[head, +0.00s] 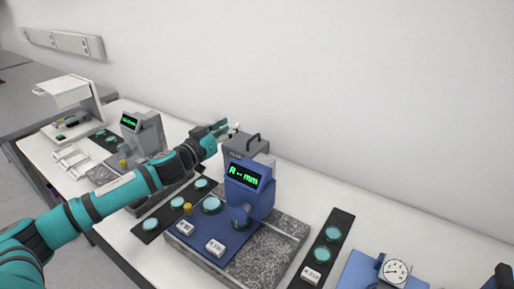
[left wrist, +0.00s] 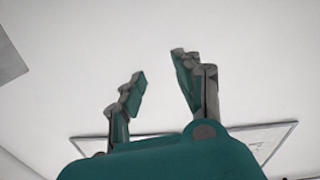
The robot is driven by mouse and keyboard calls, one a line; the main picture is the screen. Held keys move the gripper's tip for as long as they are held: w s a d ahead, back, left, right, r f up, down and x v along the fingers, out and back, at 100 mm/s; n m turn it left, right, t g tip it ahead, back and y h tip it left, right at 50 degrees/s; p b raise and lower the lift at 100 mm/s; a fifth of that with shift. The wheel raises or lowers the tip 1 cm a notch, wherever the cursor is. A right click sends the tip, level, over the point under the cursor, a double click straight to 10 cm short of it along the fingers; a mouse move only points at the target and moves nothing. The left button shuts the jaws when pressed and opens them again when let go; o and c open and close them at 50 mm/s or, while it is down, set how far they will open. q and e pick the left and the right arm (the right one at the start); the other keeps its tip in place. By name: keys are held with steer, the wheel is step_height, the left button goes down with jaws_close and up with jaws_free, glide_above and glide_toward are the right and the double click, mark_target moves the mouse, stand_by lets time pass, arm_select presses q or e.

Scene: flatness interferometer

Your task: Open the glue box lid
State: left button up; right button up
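A grey box (head: 237,146) with a dark arched handle (head: 253,139) on its top stands behind the blue display instrument, near the wall. It looks like the glue box, but no label that I can read confirms this. Its lid appears closed, and its lower part is hidden by the instrument. My left gripper (head: 225,128) is just left of the box's top, close to its upper left edge; I cannot tell whether it touches. In the left wrist view, its two fingers (left wrist: 158,88) are apart with nothing between them. My right gripper is not in view.
Black strips with green discs (head: 334,234) lie on both sides. A dial gauge (head: 396,271) is at the lower right. A grey display device (head: 146,132) stands to the left. White table is bare behind.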

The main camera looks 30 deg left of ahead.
arm_select(q)
steer(key=b, duration=0.8)
glide_toward(250, 141)
steer(key=w+p, duration=0.1)
steer(key=w, duration=0.3)
steer(key=w+d, duration=0.1)
steer(key=w, duration=0.3)
steer(key=w+p, duration=0.1)
steer(key=w, duration=0.3)
steer(key=shift+w+d+f+p, duration=0.2)
steer(key=shift+w+p, duration=0.1)
steer(key=shift+w, duration=0.1)
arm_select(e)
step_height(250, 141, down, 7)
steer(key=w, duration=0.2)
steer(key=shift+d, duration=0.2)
arm_select(q)
jaws_close()
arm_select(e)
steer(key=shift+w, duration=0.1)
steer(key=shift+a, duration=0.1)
